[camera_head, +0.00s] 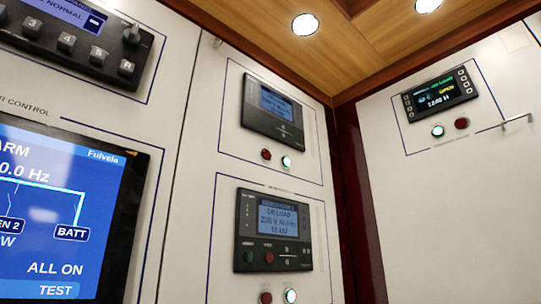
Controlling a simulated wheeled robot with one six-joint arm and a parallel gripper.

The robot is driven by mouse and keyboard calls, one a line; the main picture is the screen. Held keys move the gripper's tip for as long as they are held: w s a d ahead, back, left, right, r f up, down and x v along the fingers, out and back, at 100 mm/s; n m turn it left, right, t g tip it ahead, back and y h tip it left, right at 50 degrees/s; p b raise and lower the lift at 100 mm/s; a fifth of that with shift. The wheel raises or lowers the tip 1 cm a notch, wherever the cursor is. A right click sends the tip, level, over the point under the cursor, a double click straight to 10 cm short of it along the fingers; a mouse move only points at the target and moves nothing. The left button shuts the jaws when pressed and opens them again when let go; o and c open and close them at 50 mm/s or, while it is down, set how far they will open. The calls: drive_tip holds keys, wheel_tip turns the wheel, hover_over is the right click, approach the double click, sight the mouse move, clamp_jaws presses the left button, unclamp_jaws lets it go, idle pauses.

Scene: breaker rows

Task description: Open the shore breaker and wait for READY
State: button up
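No label reading shore is legible, so I cannot tell which control is the shore breaker, and no READY text is readable. A lower module (273,231) on the middle panel has a lit screen that seems to say ON LOAD, with green and red buttons. A similar upper module (272,110) has a lit screen too blurred to read. My gripper is not in view.
A large blue screen (62,215) at lower left shows BATT, ALL ON and TEST. A black key strip (75,45) with a knob is above it. Lit green and dark red lamps sit under the modules. A small handle (517,120) juts from the right wall.

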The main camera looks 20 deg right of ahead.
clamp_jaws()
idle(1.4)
